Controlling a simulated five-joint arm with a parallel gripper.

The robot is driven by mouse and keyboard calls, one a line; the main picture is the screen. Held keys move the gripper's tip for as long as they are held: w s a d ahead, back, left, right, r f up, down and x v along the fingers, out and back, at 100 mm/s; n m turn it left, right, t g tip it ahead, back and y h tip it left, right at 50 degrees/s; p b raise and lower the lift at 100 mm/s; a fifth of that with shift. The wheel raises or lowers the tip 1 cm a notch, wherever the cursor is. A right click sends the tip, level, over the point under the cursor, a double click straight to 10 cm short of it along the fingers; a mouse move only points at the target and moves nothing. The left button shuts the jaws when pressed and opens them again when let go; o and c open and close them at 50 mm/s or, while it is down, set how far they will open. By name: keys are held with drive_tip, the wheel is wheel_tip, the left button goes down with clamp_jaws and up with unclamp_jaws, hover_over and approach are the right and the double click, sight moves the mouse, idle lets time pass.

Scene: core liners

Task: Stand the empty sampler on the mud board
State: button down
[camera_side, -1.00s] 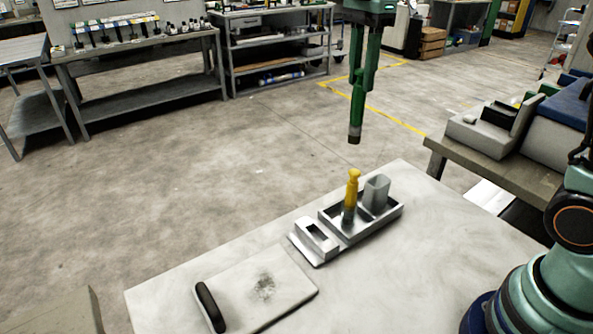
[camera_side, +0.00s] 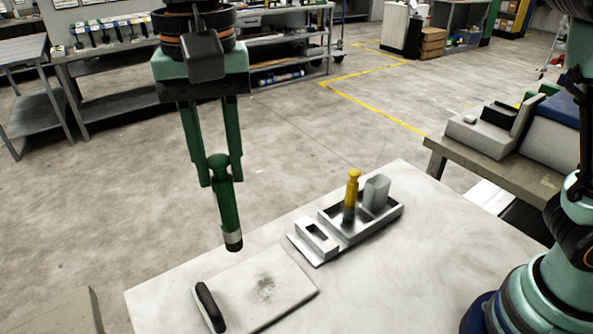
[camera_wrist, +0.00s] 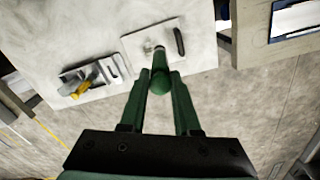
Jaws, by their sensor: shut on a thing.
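My gripper (camera_side: 220,172) is shut on the green sampler (camera_side: 227,212), near its rounded top. The sampler hangs nearly upright, slightly tilted, with its grey metal end down, in the air near the mud board in the side view. The mud board (camera_side: 285,291) is a pale flat slab with a dark smudge in its middle and a black handle (camera_side: 209,306) along its left end. In the wrist view the sampler (camera_wrist: 160,80) points away from my gripper (camera_wrist: 160,85), its tip overlapping the picture of the mud board (camera_wrist: 152,36). Whether the sampler is empty cannot be seen.
A grey metal tray (camera_side: 356,234) on the table holds a yellow-topped sampler (camera_side: 352,190) and a pale grey cup (camera_side: 376,194). A block with a slot (camera_side: 317,238) stands at its left end. The right part of the table (camera_side: 450,250) is clear.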

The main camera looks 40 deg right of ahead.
wheel_tip(320, 180, down, 18)
idle(0.5)
drive_tip(key=shift+d+f, duration=0.1)
drive_tip(key=c, duration=0.6)
unclamp_jaws()
